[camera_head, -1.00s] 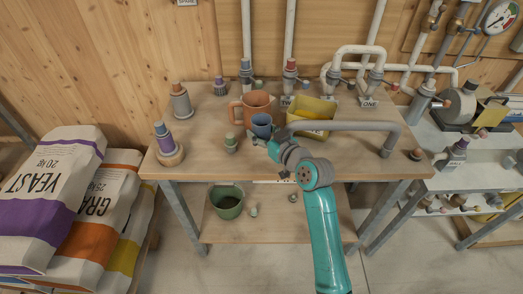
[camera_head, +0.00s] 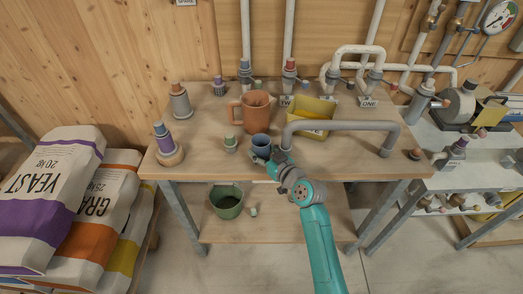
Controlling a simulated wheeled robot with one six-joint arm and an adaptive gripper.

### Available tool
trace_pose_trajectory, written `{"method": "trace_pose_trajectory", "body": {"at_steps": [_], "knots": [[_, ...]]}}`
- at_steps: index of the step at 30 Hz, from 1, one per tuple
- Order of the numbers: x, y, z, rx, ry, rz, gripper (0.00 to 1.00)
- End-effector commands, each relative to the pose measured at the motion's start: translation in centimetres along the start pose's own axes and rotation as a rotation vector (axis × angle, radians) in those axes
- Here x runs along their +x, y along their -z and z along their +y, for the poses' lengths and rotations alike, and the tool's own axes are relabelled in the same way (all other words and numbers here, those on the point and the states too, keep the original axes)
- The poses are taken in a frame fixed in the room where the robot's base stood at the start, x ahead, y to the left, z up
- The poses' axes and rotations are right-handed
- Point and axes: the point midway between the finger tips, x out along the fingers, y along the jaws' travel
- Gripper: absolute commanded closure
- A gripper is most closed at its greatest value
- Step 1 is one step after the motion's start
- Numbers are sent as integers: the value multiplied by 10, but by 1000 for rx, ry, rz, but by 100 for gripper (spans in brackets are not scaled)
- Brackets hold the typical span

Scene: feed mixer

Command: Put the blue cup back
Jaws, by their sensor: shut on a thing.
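The blue cup (camera_head: 261,143) is upright at the front part of the wooden table (camera_head: 211,155), just in front of the orange-brown jug (camera_head: 256,108). My gripper (camera_head: 266,157) is at the cup's front side, its fingers shut on the cup. The fingertips are small and partly hidden by the cup and my wrist. The cup appears to be at or very near the tabletop; I cannot tell whether it touches.
A green-topped fitting (camera_head: 231,143) stands just left of the cup. A grey bent pipe (camera_head: 345,126) stands to the right, close to my arm. A yellow bin (camera_head: 316,112) is behind it. A green bucket (camera_head: 226,203) is on the lower shelf.

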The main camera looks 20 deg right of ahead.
Motion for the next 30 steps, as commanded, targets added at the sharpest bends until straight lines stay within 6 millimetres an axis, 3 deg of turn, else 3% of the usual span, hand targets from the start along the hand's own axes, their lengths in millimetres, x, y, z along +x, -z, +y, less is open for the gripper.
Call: {"method": "trace_pose_trajectory", "body": {"at_steps": [2, 3, 4, 17, 30], "knots": [[0, -2, 0, 1, 0, -1, 81], [0, -3, 0, 1, 1, -1, 40], [0, -3, 0, 1, 1, -1, 33], [-4, 0, 0, 0, -1, 0, 32], [-83, 0, 1, 1, -3, -1, 32]]}}
